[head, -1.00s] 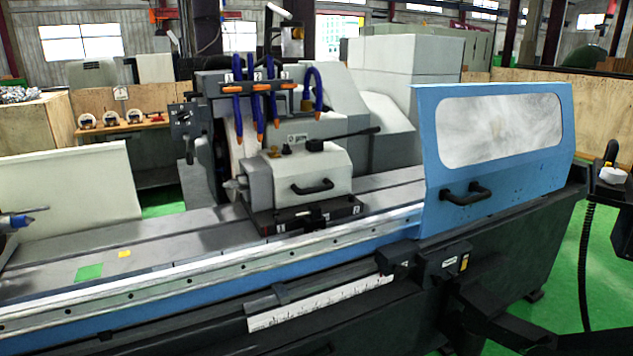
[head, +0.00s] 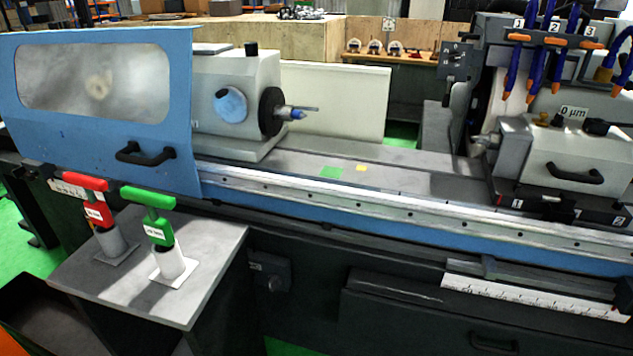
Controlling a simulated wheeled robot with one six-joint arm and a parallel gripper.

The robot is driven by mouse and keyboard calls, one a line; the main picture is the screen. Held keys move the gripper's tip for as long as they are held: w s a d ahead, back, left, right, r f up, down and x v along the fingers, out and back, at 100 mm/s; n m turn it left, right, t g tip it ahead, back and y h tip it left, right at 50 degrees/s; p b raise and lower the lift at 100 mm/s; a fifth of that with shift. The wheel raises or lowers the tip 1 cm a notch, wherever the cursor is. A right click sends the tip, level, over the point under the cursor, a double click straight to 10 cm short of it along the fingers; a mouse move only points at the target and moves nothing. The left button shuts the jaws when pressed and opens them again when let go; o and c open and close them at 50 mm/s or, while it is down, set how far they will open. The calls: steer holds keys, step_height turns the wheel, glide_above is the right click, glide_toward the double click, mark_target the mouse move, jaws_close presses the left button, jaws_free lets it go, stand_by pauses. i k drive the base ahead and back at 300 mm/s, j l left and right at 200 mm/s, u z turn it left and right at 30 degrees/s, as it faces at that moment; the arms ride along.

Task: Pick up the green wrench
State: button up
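The green wrench (head: 158,222) has a T-shaped green handle and a white label. It stands upright in a pale cylindrical holder (head: 172,263) with a square base, on a small grey side table (head: 215,255) at the lower left of the head view. A similar red wrench (head: 97,203) stands just left of it in a grey holder. My gripper is not in view.
The grinder's blue sliding door (head: 180,120) with a black handle (head: 145,153) stands close behind the wrenches. A dark open bin (head: 45,315) is at the lower left. The machine's dark front (head: 320,290) is right of the table.

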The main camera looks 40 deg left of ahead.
mark_target(160, 231)
steer(key=u, duration=2.65)
steer(key=z, duration=2.45)
steer(key=u, duration=2.3)
